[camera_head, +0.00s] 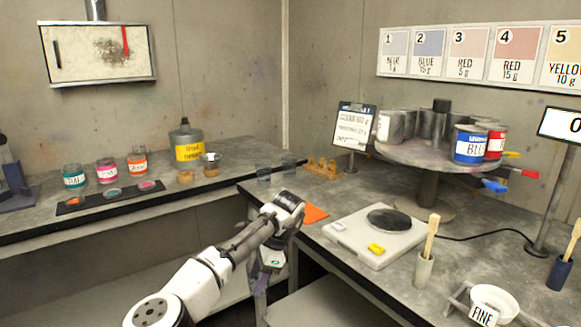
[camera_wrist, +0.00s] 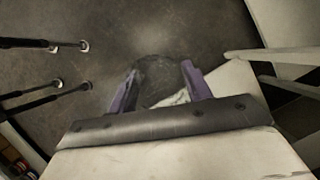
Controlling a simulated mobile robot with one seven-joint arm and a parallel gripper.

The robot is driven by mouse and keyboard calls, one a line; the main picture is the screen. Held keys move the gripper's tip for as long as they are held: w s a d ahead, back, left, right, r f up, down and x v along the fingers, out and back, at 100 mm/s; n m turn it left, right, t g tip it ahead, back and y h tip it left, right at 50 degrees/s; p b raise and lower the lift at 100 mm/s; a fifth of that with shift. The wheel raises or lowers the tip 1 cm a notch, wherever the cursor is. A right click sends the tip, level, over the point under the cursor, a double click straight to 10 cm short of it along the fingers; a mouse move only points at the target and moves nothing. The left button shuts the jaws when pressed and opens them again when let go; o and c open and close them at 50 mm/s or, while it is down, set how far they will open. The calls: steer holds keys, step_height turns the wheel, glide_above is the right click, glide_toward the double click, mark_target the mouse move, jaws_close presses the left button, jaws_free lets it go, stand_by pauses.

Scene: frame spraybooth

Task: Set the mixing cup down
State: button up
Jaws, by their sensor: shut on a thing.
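My gripper (camera_wrist: 160,82) has two purple fingers in the wrist view, and they are shut on a clear, see-through cup, the mixing cup (camera_wrist: 153,70). Its outline is faint against the dark grey surface behind it. In the head view my gripper (camera_head: 270,260) points down beside the front corner of the right bench (camera_head: 315,228), below its top. The held cup is hard to make out there. The grey weighing scale (camera_head: 350,246), with a dark round pan (camera_head: 389,220), stands on that bench, right of my arm. An orange sheet (camera_head: 316,214) lies just left of the scale.
Clear cups (camera_head: 264,174) stand near the bench corner. A round stand (camera_head: 428,160) holds several tins behind the scale. A cup with a stick (camera_head: 424,268) and a bowl (camera_head: 494,300) marked FINE stand in front. Paint jars (camera_head: 107,171) line the left bench.

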steer(key=s+d+f+n+g+h, duration=0.1)
steer(key=s+f+n, duration=0.3)
steer(key=f, duration=0.7)
steer(key=s+d+f+n+g+h, duration=0.15)
steer(key=f+n, duration=0.35)
steer(key=f, duration=0.6)
steer(key=s+d+f+n+h, duration=0.1)
steer(key=s+d+f+n, duration=0.2)
steer(key=s+f, duration=0.2)
steer(key=s+d+f+n+h, duration=0.1)
steer(key=s+d+f+n, duration=0.2)
steer(key=s+f, duration=0.3)
step_height(320, 180, down, 4)
steer(key=shift+s+r+g, duration=0.1)
steer(key=shift+s+g, duration=0.05)
steer(key=shift+g, duration=0.2)
